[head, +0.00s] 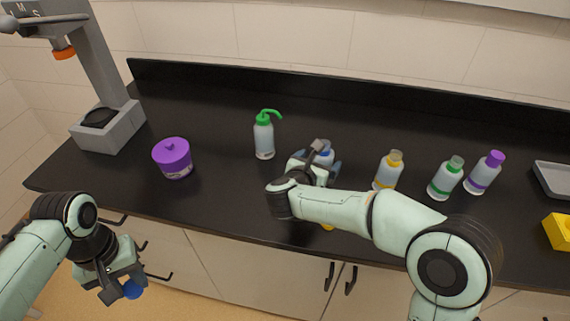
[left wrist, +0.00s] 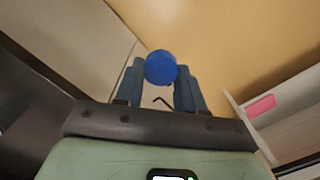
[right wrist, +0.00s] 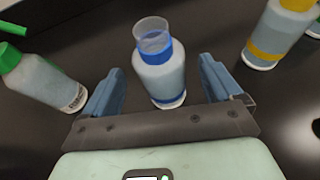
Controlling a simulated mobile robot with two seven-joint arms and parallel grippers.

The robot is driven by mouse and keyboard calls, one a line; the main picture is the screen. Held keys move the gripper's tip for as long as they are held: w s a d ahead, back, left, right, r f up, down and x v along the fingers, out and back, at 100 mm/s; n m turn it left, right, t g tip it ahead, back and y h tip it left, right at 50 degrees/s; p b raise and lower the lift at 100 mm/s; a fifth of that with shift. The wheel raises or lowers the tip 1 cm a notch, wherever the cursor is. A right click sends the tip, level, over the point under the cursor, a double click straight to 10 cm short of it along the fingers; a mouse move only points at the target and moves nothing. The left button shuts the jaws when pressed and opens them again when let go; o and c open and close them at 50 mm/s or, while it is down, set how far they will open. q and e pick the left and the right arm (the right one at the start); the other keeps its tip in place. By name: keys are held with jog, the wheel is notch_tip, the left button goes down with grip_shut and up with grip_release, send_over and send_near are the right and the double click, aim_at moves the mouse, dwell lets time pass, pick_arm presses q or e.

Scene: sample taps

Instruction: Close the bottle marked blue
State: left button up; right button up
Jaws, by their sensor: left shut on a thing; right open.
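The bottle marked blue (right wrist: 161,77) stands upright on the dark bench, with a blue band at its neck and a clear open top. In the head view it is mostly hidden behind my right gripper (head: 322,160). My right gripper (right wrist: 163,90) is open, its fingers on either side of the bottle and apart from it. My left gripper (head: 122,287) is shut on a blue cap (head: 132,289), held in front of the bench over the floor. The left wrist view also shows the blue cap (left wrist: 160,67) between the fingertips.
A green-topped squeeze bottle (head: 264,136) stands left of the blue one. A purple jar (head: 174,158) and a grey stand (head: 107,128) are at left; a yellow block (head: 558,231) is far right.

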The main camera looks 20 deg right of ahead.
aim_at(324, 156)
jog(key=p+x, duration=0.1)
jog(key=x, duration=0.4)
jog(key=shift+w+d, duration=0.1)
jog(key=c, duration=1.2)
